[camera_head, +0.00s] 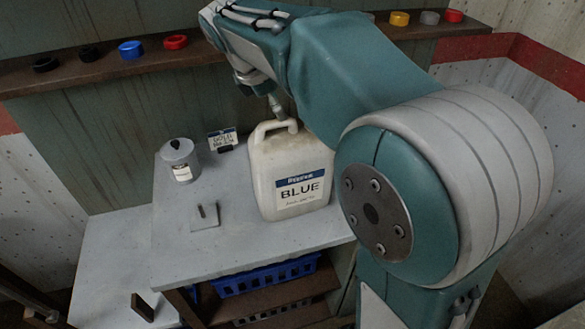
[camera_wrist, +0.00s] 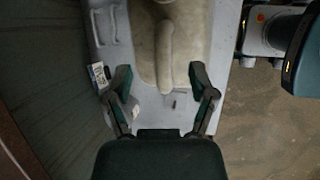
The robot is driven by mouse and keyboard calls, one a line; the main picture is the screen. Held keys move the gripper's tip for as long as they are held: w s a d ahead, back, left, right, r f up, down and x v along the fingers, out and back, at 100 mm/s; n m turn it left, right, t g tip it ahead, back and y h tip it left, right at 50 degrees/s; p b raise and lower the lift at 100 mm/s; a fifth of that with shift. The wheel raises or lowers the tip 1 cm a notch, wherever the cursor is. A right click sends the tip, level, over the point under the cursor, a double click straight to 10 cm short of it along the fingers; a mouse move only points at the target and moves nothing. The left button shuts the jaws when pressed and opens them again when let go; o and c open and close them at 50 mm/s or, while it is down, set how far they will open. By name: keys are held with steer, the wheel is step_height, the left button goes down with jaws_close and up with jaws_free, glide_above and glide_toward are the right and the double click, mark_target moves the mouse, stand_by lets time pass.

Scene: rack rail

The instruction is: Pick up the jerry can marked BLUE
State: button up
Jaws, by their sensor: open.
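The off-white jerry can (camera_head: 289,172) with a label reading BLUE stands upright on the grey table (camera_head: 178,235), at its right part. Its looped handle is on top. My gripper (camera_head: 274,104) is just above the handle in the head view, partly hidden behind my arm. In the wrist view my gripper (camera_wrist: 160,82) is open, its two fingers spread to either side of the handle of the jerry can (camera_wrist: 167,52). Nothing is held. I cannot tell whether a finger touches the handle.
A lidded grey canister (camera_head: 180,162) and a small sign card (camera_head: 222,139) stand left of the can. A small plate with a peg (camera_head: 205,216) lies in front. A wall shelf (camera_head: 105,68) carries several coloured rings. A blue crate (camera_head: 265,276) sits beneath the tabletop.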

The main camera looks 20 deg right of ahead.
mark_target(287, 121)
steer(key=shift+x, duration=3)
steer(key=shift+s+d, duration=0.1)
jaws_close()
steer(key=shift+r, duration=0.1)
